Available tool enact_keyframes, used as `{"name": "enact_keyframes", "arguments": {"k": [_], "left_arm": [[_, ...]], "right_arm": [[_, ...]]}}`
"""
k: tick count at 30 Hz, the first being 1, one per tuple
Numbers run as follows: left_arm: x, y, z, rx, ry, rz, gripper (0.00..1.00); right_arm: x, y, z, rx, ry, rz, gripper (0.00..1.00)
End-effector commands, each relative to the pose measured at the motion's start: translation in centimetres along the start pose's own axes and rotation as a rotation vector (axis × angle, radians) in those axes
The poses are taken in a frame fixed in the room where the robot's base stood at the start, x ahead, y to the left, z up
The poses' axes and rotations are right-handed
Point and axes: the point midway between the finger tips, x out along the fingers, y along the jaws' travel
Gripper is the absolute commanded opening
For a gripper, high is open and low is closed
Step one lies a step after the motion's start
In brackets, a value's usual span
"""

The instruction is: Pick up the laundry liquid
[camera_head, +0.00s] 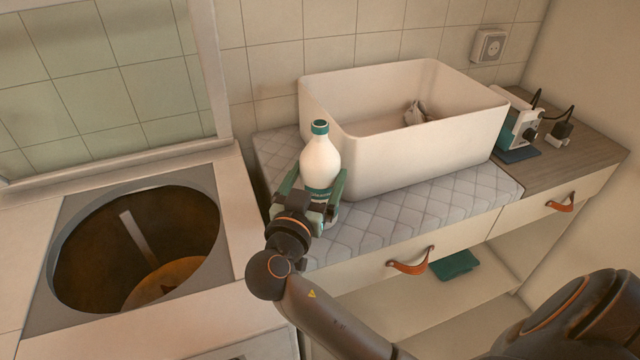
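The laundry liquid is a white bottle with a green cap and green lower label (320,161). It stands upright on the quilted grey mat (395,226), in front of the white tub's left end. My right gripper (315,184) is at the bottle, with one green finger on each side of its body. The fingers are spread about as wide as the bottle, and a small gap seems to show at the left finger. The gripper hides much of the bottle's lower part. My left gripper is not in view.
The white tub (430,150) stands close behind and right of the bottle, with a small greyish thing inside. An open round drum (135,250) lies to the left. Drawers with leather pulls (410,266) are below the mat. A device (517,130) stands at the right.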

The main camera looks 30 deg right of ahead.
Motion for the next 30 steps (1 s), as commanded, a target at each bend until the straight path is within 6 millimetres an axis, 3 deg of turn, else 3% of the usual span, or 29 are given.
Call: {"name": "enact_keyframes", "arguments": {"k": [2, 18, 30], "left_arm": [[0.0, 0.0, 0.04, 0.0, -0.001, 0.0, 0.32], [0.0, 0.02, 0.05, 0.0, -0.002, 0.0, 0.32], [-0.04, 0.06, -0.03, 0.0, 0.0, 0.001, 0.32]], "right_arm": [[0.02, 0.03, 0.02, 0.0, 0.0, 0.001, 0.63], [0.04, 0.04, 0.02, 0.0, 0.0, 0.002, 0.02], [0.1, 0.02, -0.27, 0.002, 0.005, 0.001, 0.0]]}}
